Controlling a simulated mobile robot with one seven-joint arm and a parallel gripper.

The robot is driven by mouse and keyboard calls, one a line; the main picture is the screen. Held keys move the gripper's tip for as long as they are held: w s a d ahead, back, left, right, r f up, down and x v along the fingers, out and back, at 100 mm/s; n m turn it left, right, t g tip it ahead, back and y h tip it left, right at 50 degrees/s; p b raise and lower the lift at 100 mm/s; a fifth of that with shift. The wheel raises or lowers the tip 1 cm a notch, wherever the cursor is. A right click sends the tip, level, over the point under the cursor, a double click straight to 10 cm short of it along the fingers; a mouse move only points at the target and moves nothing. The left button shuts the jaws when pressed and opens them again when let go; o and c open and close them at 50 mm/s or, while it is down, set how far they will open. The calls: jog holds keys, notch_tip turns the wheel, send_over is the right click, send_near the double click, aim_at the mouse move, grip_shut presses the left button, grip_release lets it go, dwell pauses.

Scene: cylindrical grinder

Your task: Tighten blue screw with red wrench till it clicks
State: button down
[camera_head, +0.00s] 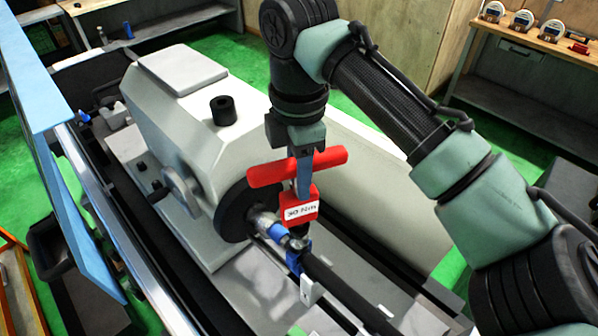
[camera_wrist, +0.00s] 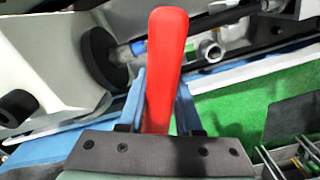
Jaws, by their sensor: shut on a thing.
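The red wrench (camera_head: 265,173) has a crosswise handle and a red body with a white label below it. My gripper (camera_head: 304,180) is shut on the wrench handle from above; in the wrist view the red handle (camera_wrist: 168,45) runs between the two blue fingers (camera_wrist: 161,85). The wrench hangs over the shaft in front of the grinder's dark round wheel. Blue parts (camera_head: 294,260) sit on the shaft under the wrench; a small blue spot (camera_wrist: 139,47) shows beside the handle in the wrist view. I cannot tell which is the screw, or whether the wrench's lower end touches it.
The pale grinder housing (camera_head: 180,100) with a black knob (camera_head: 223,110) stands left of my gripper. A dark shaft (camera_head: 345,292) runs toward the lower right. A blue panel (camera_head: 60,150) edges the machine at left. A workbench (camera_head: 530,40) with gauges stands at the back right.

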jog(key=shift+f, duration=0.1)
dwell(0.5)
jog(key=shift+f+m+p, duration=0.1)
jog(key=shift+m+p, duration=0.55)
jog(key=shift+m, duration=0.35)
